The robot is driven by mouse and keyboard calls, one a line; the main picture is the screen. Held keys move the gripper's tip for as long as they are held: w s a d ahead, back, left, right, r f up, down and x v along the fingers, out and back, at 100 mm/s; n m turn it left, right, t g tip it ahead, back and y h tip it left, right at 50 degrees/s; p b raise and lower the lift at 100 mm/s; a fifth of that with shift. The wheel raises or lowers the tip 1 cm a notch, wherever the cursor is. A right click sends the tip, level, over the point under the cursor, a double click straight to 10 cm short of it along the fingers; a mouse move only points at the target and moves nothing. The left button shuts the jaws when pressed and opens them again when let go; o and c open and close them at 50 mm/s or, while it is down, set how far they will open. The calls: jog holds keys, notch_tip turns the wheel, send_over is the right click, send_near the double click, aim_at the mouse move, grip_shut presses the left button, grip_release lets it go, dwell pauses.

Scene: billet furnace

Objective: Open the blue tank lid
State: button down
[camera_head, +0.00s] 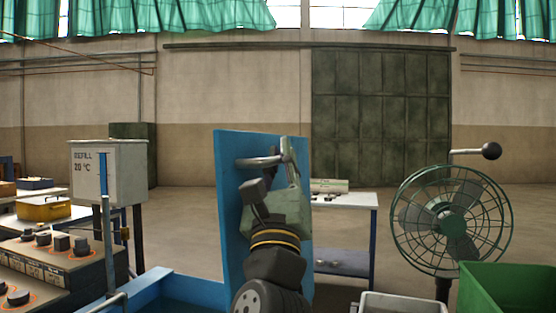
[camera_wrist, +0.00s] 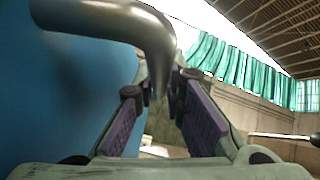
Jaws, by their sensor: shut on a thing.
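The blue tank lid (camera_head: 232,205) stands upright, its flat face toward me, above the blue tank (camera_head: 160,284). A grey metal bar handle (camera_head: 258,162) sticks out near the lid's top. My gripper (camera_head: 287,158) is at the right end of this handle, and my wrist covers part of the lid. In the wrist view, the curved handle (camera_wrist: 125,22) bends down between the purple pads of my gripper (camera_wrist: 160,110), which is shut on it. The lid also fills the left of the wrist view (camera_wrist: 50,95).
A control panel with knobs (camera_head: 60,257) and a grey refill box (camera_head: 112,170) stand at left. A white-topped table (camera_head: 350,200) is behind the lid. A green fan (camera_head: 455,220), a green bin (camera_head: 515,290) and a grey bin (camera_head: 400,303) are at right.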

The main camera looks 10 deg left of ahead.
jog(key=c, duration=1.7)
grip_release()
jog(key=shift+o, duration=0.2)
jog(key=a+v, duration=0.1)
jog(key=v, duration=0.6)
jog(key=shift+s+d+f, duration=0.2)
jog(key=shift+d, duration=0.3)
jog(key=b+v, duration=1.2)
jog(key=b, duration=0.5)
jog(key=shift+a+f, duration=0.15)
jog(key=shift+f, duration=0.1)
